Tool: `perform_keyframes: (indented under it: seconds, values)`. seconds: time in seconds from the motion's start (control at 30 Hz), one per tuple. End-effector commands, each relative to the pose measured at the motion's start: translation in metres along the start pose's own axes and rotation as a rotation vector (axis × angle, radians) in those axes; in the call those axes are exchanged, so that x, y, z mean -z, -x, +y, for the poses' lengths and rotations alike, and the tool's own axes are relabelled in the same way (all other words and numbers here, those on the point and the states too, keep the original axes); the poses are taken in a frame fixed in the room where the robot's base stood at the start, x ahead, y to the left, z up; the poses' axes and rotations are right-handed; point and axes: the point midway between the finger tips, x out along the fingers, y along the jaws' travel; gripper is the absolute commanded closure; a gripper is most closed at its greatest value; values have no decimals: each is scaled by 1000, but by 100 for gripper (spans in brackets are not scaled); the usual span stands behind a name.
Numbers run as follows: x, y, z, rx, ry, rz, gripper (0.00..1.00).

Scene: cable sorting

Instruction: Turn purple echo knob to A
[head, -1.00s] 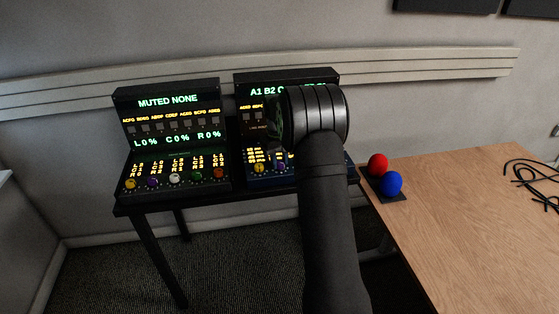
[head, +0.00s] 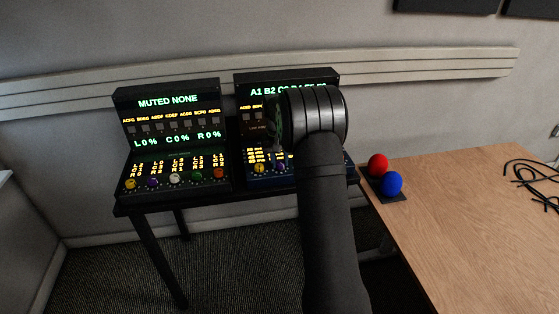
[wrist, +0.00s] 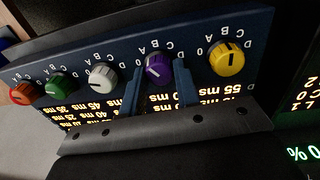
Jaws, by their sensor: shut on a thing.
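The purple knob (wrist: 158,68) sits on the blue sloped panel between the yellow knob (wrist: 227,58) and a white knob (wrist: 103,76). My gripper (wrist: 159,76) has one blue-grey finger on each side of the purple knob and is shut on it. A pale pointer line shows on the knob's face; I cannot tell for sure which letter it meets. Letters A, B, C and D ring each knob. In the head view the purple knob (head: 281,167) shows just left of my arm; the fingertips are hard to make out there.
A wooden table with red (head: 377,165) and blue (head: 391,184) balls is at right.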

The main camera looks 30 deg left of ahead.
Motion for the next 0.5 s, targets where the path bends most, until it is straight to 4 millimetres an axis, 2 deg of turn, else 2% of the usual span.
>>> perform_keyframes:
  seconds: [0.03,0.07,0.17,0.5]
  values:
    - [1,1,0,0,0,3,94]
    - [1,1,0,0,0,3,67]
    - [1,1,0,0,0,3,49]
    - [0,4,0,0,1,2,49]
